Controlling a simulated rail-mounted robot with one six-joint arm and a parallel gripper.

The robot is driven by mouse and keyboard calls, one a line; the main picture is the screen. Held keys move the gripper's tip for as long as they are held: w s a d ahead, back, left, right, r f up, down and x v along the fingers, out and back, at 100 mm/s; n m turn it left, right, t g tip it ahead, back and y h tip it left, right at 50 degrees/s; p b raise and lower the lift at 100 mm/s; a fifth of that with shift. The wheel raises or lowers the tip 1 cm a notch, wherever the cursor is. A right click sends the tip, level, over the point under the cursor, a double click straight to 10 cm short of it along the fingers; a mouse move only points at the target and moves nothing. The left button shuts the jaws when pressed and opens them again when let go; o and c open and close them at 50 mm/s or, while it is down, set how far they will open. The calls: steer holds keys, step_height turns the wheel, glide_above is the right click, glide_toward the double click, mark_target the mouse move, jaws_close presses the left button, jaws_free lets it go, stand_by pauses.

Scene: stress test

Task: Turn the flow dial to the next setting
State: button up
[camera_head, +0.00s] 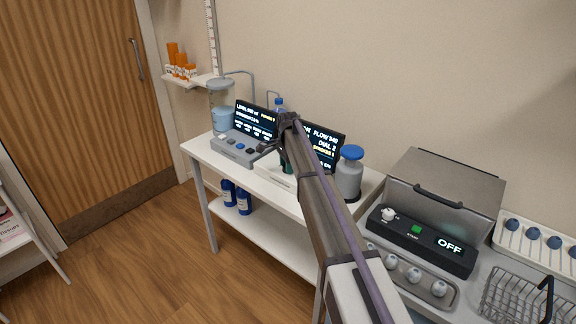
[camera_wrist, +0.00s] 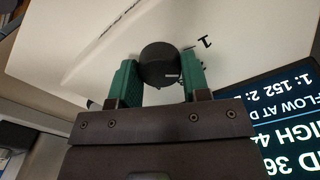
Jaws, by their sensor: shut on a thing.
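The flow dial (camera_wrist: 157,64) is a round black knob on a white panel (camera_wrist: 80,38) in the wrist view. A short pale mark shows on its side. My gripper (camera_wrist: 160,80) has its green fingers on both sides of the knob and is shut on it. A black numeral 1 stands on the panel beside the knob. In the head view my gripper (camera_head: 287,166) is at the white unit (camera_head: 272,170), and my arm hides the dial. A dark display (camera_head: 324,146) behind it reads FLOW 340 and DIAL 2, partly covered by my arm.
A grey console with a second display (camera_head: 256,118) stands left of the white unit. A blue-capped grey bottle (camera_head: 349,175) stands close on the right. A clear water vessel (camera_head: 222,110) is at the shelf's far left. A grey steriliser (camera_head: 440,190) is further right.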

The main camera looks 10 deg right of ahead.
steer(key=n, duration=0.4)
steer(key=shift+n, duration=0.4)
stand_by(0.4)
steer(key=o, duration=0.9)
steer(key=shift+r, duration=0.15)
step_height(320, 180, up, 11)
steer(key=p, duration=1.1)
steer(key=s+n, duration=0.3)
steer(key=s, duration=1.1)
steer(key=s+n, duration=0.4)
steer(key=s, duration=1)
steer(key=s+n, duration=0.3)
steer(key=s, duration=1.1)
steer(key=shift+s+f, duration=0.25)
steer(key=shift+s, duration=0.05)
